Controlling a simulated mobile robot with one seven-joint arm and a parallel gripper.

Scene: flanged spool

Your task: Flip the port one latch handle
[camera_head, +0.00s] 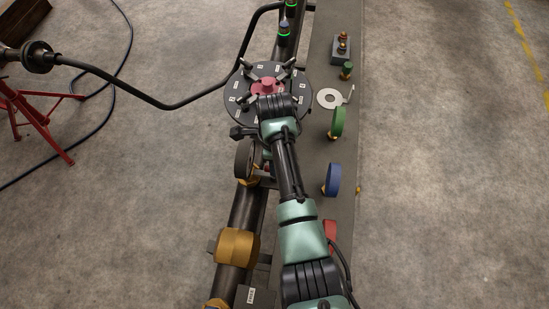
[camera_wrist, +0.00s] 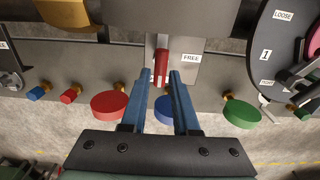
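In the wrist view a small red handle (camera_wrist: 161,60) stands upright on a pale metal bracket, beside a plate labelled FREE (camera_wrist: 191,57). I cannot read a port number on this handle. My gripper (camera_wrist: 160,74) has two blue fingers apart, with the red handle in line with the gap at their tips; whether they touch it I cannot tell. The dark round flange (camera_wrist: 272,45) at the right bears the labels LOOSE and 1. The flange also shows in the head view (camera_head: 240,103), with several grey clamps around a red centre; my arm hides the fingers there.
Green (camera_head: 338,122), blue (camera_head: 333,180) and red (camera_head: 330,232) valve wheels line the grey bench (camera_head: 345,60). A brass collar (camera_head: 237,246) sits on the dark pipe. A red stand (camera_head: 40,125) holds a bent bar at the left. The floor at the right is clear.

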